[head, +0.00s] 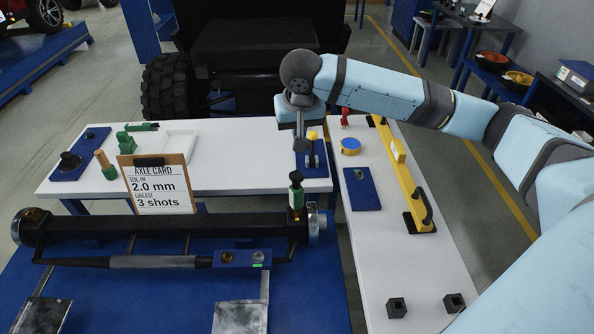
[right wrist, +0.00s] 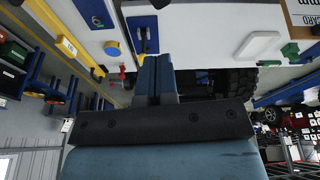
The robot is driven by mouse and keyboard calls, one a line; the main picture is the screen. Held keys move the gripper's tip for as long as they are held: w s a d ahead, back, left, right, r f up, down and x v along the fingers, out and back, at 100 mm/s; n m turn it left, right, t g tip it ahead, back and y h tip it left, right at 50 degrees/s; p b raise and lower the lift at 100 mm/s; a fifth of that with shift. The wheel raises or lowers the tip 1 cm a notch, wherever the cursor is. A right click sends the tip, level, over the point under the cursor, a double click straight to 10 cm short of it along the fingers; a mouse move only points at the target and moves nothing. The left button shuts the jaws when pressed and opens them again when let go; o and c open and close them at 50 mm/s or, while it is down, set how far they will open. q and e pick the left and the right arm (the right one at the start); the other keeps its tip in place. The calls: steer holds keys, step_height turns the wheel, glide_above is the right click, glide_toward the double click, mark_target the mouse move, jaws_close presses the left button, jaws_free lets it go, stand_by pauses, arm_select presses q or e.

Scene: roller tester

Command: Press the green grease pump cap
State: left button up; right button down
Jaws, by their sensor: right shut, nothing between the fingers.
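A green block with a dark knob-like top (head: 296,193) stands upright on the right end of the dark axle (head: 170,228). Another green piece (head: 125,143) stands on the white table at the left. I cannot tell for sure which of them is the grease pump cap. My right gripper (head: 299,146) is shut and empty, pointing down above the blue plate at the table's right end, beyond and apart from the green block on the axle. In the right wrist view its closed fingers (right wrist: 156,62) point at the blue plate (right wrist: 143,35). My left gripper is out of view.
A yellow-knobbed lever (head: 312,136) stands close beside my right gripper. The axle card (head: 157,185) stands left of centre. A yellow bar (head: 400,175), a blue-and-yellow disc (head: 351,146) and a red piece (head: 345,117) are on the right table.

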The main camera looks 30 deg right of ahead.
mark_target(297, 176)
steer(key=shift+a+r+m, duration=0.15)
steer(key=shift+m, duration=0.75)
steer(key=x, duration=0.8)
steer(key=p+x, duration=0.1)
steer(key=x, duration=0.4)
steer(key=shift+s, duration=0.3)
steer(key=shift+f, duration=0.55)
steer(key=shift+f+p, duration=0.5)
steer(key=shift+f, duration=0.85)
